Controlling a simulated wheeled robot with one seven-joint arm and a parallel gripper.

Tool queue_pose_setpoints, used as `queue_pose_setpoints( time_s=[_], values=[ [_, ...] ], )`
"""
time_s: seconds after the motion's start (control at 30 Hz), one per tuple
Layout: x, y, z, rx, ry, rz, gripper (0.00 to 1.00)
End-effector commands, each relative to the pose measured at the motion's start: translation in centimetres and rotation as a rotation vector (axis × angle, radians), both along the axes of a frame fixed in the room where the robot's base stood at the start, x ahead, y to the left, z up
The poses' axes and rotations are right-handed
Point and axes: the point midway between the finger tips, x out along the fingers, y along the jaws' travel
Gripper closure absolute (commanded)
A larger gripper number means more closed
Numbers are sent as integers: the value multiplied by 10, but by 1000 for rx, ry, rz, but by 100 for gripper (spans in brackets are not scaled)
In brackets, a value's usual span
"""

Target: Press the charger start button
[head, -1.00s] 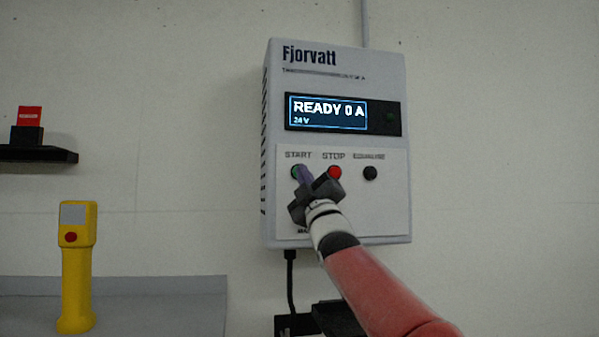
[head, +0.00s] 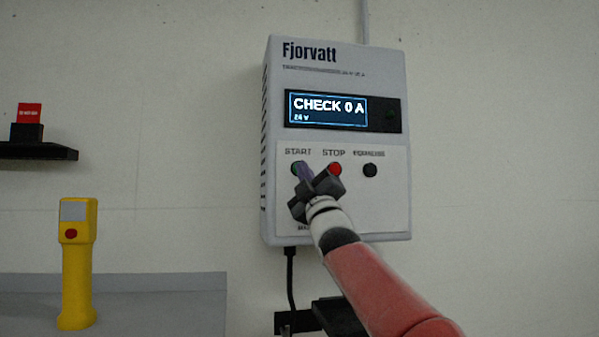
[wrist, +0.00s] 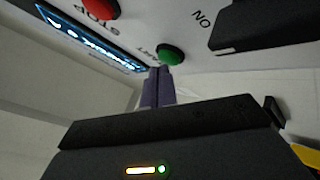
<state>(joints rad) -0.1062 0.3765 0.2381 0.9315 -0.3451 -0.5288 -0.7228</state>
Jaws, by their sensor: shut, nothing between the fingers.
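The charger (head: 337,220) is a pale box marked Fjorvatt on the wall. Its screen (head: 327,109) reads "CHECK 0 A" and "24 V". The green START button (head: 295,169) is mostly hidden behind my gripper in the head view; the wrist view shows the green button (wrist: 170,55) plainly. My gripper (head: 302,172) is shut and empty, its purple fingertips (wrist: 162,72) at the lower edge of the green button. Whether they touch it or press it in, I cannot tell. The red STOP button (head: 335,169) is just to the right, and a black button (head: 370,171) is further right.
A yellow handheld device (head: 77,265) with a red button stands on a grey surface (head: 165,300) at lower left. A black wall shelf (head: 38,152) holds a red-topped item (head: 29,114). A black cable (head: 290,280) hangs below the charger.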

Motion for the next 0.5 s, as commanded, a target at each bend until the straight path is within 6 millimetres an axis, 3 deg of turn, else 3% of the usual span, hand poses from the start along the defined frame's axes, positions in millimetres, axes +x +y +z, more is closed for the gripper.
queue_pose_setpoints(
  time_s=[0.5],
  values=[
    [-11,-3,-1,0,-2,0,100]
  ],
)
